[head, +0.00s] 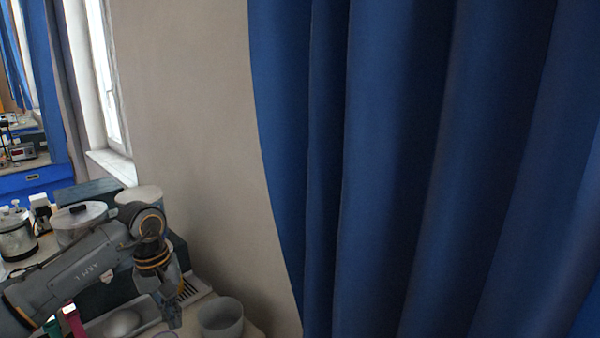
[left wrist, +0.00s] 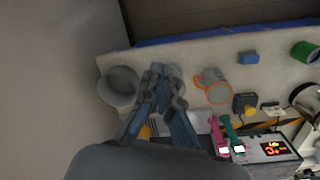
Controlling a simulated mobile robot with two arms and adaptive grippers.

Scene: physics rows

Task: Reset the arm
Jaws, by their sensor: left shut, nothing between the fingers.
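My left arm (head: 75,275) reaches in from the lower left in the head view. Its gripper (head: 174,308) hangs fingers-down over the cluttered bench, just left of a grey cup (head: 222,316). In the left wrist view the fingers of my left gripper (left wrist: 163,72) lie close together, with nothing held between them. The grey cup (left wrist: 119,87) stands to their left there, and a grey mug with an orange rim and handle (left wrist: 213,87) to their right. My right gripper is in neither view.
A blue curtain (head: 420,150) fills the right of the head view, beside a bare wall (head: 190,110). Lidded pots (head: 78,222) stand behind my arm. Pink (left wrist: 217,137) and green (left wrist: 232,137) items, a red-lit display (left wrist: 275,148) and a blue block (left wrist: 248,57) crowd the bench.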

